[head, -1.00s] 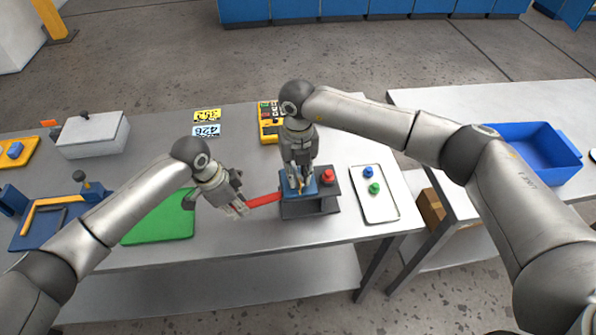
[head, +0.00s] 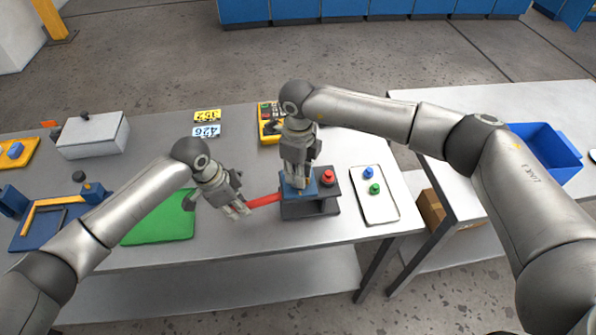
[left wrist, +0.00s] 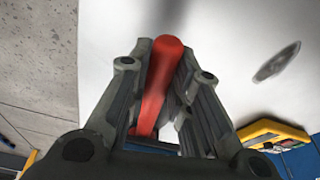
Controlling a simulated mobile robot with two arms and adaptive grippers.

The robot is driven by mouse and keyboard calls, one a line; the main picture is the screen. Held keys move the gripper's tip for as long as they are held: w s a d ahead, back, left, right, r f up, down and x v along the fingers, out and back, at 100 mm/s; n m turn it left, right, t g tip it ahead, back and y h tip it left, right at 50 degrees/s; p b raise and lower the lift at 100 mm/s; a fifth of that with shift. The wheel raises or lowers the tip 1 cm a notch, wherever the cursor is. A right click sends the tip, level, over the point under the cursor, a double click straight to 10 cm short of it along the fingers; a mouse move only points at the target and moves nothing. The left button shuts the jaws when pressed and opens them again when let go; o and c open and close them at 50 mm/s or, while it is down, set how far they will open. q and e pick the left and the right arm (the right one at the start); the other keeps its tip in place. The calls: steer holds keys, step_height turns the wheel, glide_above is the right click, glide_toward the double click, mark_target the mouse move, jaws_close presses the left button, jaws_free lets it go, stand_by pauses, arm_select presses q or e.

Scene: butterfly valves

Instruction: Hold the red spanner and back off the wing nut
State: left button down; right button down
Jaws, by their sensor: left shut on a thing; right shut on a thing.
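The red spanner (head: 265,200) reaches from my left gripper to the left side of a fixture with a blue top block on a dark grey base (head: 310,208). My left gripper (head: 240,209) is shut on the spanner's near end. The left wrist view shows the red handle (left wrist: 162,85) between the fingers. My right gripper (head: 297,186) points down onto the blue block and is shut. The wing nut is hidden beneath its fingers, where it is gripped. The spanner's far end at the fixture is not clearly visible.
A red knob (head: 328,177) sits on the fixture's right part. A white tray (head: 378,212) with a blue and a green knob lies to the right. A green mat (head: 160,225) lies to the left, and a yellow organiser (head: 268,130) stands behind.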

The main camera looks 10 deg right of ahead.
steer(key=n, duration=0.4)
steer(key=shift+s+d+f+n, duration=0.1)
steer(key=shift+d+f+n, duration=0.1)
steer(key=shift+n, duration=0.2)
steer(key=n, duration=0.5)
steer(key=shift+f, duration=0.1)
arm_select(q)
steer(key=shift+r, duration=0.1)
arm_select(e)
steer(key=n, duration=0.4)
steer(key=shift+n, duration=0.4)
arm_select(q)
steer(key=shift+r, duration=0.1)
arm_select(e)
steer(key=n, duration=0.4)
steer(key=shift+n, duration=0.3)
steer(key=c, duration=1.7)
jaws_free()
arm_select(q)
steer(key=shift+w, duration=0.1)
arm_select(e)
steer(key=o, duration=0.4)
steer(key=shift+w+a, duration=0.1)
steer(key=shift+w, duration=0.15)
steer(key=shift+o, duration=0.2)
steer(key=shift+s, duration=0.1)
